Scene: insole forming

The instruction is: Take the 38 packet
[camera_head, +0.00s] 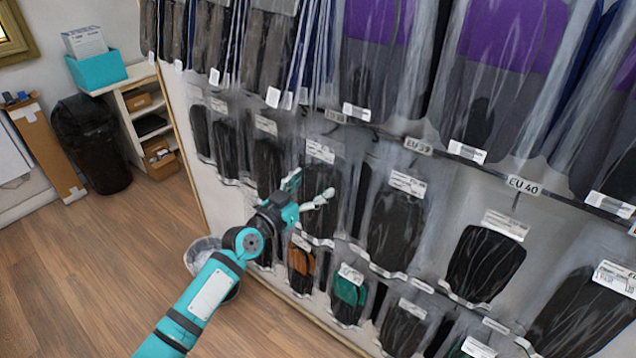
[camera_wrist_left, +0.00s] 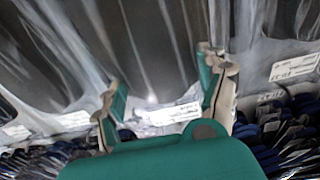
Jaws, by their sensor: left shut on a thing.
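Clear packets with dark insoles hang in rows on the wall rack. My left gripper (camera_head: 309,188) is at a dark packet (camera_head: 322,172) in the middle row, just left of the EU 39 tag (camera_head: 418,146). The small tag (camera_head: 335,117) above this packet is too small to read surely. In the left wrist view, the two fingers of my left gripper (camera_wrist_left: 160,88) stand on either side of the packet's clear lower part (camera_wrist_left: 150,50), with a white label (camera_wrist_left: 172,114) between them. The gripper is shut on this packet. My right gripper is not in view.
Neighbouring packets hang close on both sides, with an EU 40 tag (camera_head: 524,185) farther right. Shorter packets, one with green (camera_head: 348,297), hang below. A bin (camera_head: 212,258) stands on the floor behind my left arm. Open wooden floor lies to the left.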

